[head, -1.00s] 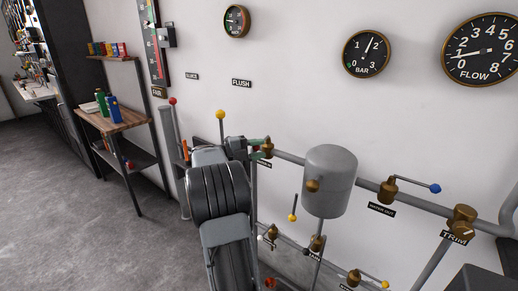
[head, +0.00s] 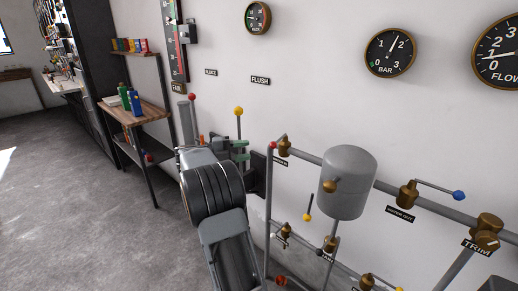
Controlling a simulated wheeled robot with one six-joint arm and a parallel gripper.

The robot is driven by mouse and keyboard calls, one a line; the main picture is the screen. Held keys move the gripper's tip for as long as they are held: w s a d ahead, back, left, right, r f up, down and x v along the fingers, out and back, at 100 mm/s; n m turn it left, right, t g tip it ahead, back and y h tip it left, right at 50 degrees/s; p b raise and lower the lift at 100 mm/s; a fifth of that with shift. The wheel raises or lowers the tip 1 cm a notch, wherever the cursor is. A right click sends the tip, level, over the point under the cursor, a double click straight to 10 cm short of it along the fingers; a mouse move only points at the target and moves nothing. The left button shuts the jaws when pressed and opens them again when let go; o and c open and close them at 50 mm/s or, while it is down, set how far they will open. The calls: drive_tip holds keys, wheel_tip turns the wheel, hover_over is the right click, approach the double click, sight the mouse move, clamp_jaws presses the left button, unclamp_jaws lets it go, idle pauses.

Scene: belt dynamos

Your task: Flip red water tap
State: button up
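The red water tap is a brass valve (head: 284,147) on the upper pipe, with a red knob (head: 272,145) at its left. A small label hangs just below it, too small to read surely. My gripper (head: 241,150) has two green-tipped fingers, one above the other with a gap between them. It looks open and empty, a little left of the red knob and apart from it in the picture. My grey arm rises from the bottom of the view and hides the wall behind it.
A grey tank (head: 348,182) and a blue-knobbed tap (head: 410,194) stand to the right. A yellow-knobbed lever (head: 238,112) stands upright behind my gripper. A wooden shelf table (head: 140,114) is at the left. The floor at left is clear.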

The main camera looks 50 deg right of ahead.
drive_tip(key=shift+v, duration=1.5)
drive_tip(key=shift+c, duration=0.4)
